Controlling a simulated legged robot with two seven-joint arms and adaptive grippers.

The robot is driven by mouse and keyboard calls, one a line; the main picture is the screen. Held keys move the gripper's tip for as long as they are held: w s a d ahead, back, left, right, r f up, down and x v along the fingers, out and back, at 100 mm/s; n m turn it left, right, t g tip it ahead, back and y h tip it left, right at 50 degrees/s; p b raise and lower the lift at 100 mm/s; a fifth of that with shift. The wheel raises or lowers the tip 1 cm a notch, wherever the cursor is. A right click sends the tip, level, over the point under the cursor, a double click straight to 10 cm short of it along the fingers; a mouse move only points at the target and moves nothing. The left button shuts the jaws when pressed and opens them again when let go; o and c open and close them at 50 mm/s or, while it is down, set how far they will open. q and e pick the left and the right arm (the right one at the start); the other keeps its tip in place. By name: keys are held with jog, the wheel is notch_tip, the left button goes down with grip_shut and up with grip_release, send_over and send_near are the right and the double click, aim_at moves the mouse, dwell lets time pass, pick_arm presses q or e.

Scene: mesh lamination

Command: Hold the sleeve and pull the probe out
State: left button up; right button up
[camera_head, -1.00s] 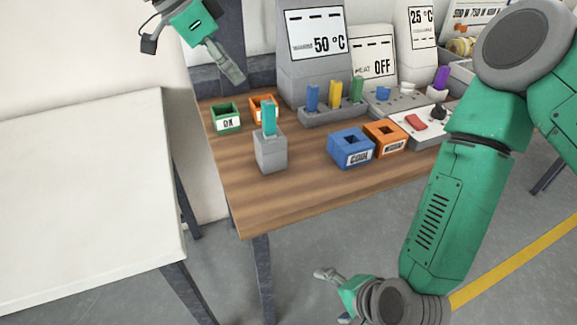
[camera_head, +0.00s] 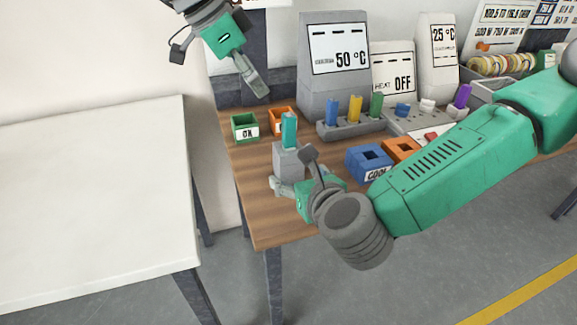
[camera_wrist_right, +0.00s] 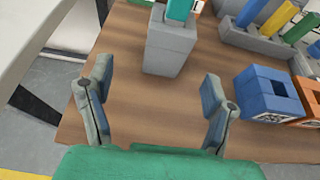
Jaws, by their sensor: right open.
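A grey block-shaped sleeve (camera_head: 288,162) stands upright on the wooden table, with a teal probe (camera_head: 289,131) sticking up from its top. In the right wrist view the sleeve (camera_wrist_right: 170,48) and the lower part of the probe (camera_wrist_right: 179,10) show; the probe's top is cut off. My right gripper (camera_wrist_right: 157,76) is open and empty, its two fingers spread in front of the sleeve's near side, apart from it. My left gripper (camera_head: 257,87) hangs above and behind the sleeve, pointing down; its fingers show edge-on, so their gap cannot be judged.
A green box marked OK (camera_head: 246,133) and an orange box (camera_head: 281,120) stand behind the sleeve. A blue box (camera_head: 369,165) and another orange box (camera_head: 400,149) stand to its right. A grey rack (camera_head: 352,127) holds coloured pieces. A white table (camera_head: 90,200) is at the left.

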aim_at(297, 167)
jog(key=w+f, duration=0.1)
jog(key=w, duration=0.1)
jog(key=w+f, duration=0.1)
jog(key=w, duration=0.1)
jog(key=w+f, duration=0.1)
jog(key=w, duration=0.1)
jog(key=w+a, duration=0.1)
jog(key=w+f, duration=0.1)
jog(key=shift+w+a, duration=0.35)
jog(key=shift+a, duration=0.05)
jog(key=shift+w+a+f, duration=0.15)
jog(key=shift+w+a, duration=0.15)
jog(key=shift+a, duration=0.15)
jog(key=shift+d, duration=0.35)
jog(key=shift+c, duration=0.8)
jog(key=shift+d, duration=0.35)
jog(key=c, duration=1.2)
jog(key=o, duration=0.5)
jog(key=c, duration=0.6)
jog(key=shift+a, duration=0.25)
grip_shut()
jog(key=shift+a, duration=0.35)
pick_arm(q)
jog(key=shift+d, duration=0.8)
pick_arm(e)
jog(key=shift+d, duration=0.5)
pick_arm(q)
jog(key=shift+a, duration=0.1)
pick_arm(e)
jog(key=shift+a, duration=0.1)
